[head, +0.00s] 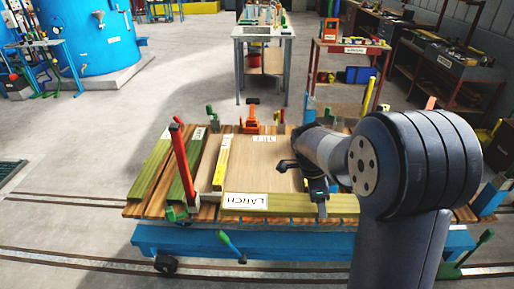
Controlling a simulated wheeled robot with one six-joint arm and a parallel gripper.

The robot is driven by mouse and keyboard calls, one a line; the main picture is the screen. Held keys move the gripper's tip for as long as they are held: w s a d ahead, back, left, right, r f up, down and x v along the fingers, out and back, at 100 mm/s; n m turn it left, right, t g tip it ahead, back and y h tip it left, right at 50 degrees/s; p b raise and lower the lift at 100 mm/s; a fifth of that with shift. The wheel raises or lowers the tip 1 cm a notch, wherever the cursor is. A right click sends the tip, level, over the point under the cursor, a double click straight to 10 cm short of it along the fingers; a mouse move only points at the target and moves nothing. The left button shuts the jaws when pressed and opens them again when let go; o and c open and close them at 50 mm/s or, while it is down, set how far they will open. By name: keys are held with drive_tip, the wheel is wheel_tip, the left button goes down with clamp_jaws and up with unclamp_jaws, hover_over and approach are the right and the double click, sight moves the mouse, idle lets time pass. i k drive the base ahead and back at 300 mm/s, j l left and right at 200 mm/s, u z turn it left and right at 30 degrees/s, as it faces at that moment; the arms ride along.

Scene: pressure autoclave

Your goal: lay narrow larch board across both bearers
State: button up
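A pale board labelled LARCH (246,201) lies crosswise near the front edge of the slatted trolley deck (205,212). It runs right, passing under or behind my gripper. My gripper (306,186) is low over the board's right half, and one dark finger part reaches down to it. Whether the fingers are closed on the board is not clear. A yellow labelled strip (221,163) stands lengthwise left of a pale panel (268,165). I cannot tell which pieces are the two bearers. My arm hides the deck's right part.
Green-edged boards (187,167) lie on the deck's left. A red upright post (180,152), an orange clamp (252,118) and green-handled clamps (231,246) stand around the deck. Benches (262,32) and a blue tank (88,40) are farther back. Floor left of the trolley is clear.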

sight(264, 170)
drive_tip(key=i+j, duration=0.25)
drive_tip(key=i, duration=0.15)
drive_tip(key=i+j, duration=0.3)
drive_tip(key=i, duration=0.15)
drive_tip(key=i+j, duration=0.25)
drive_tip(key=i, duration=0.15)
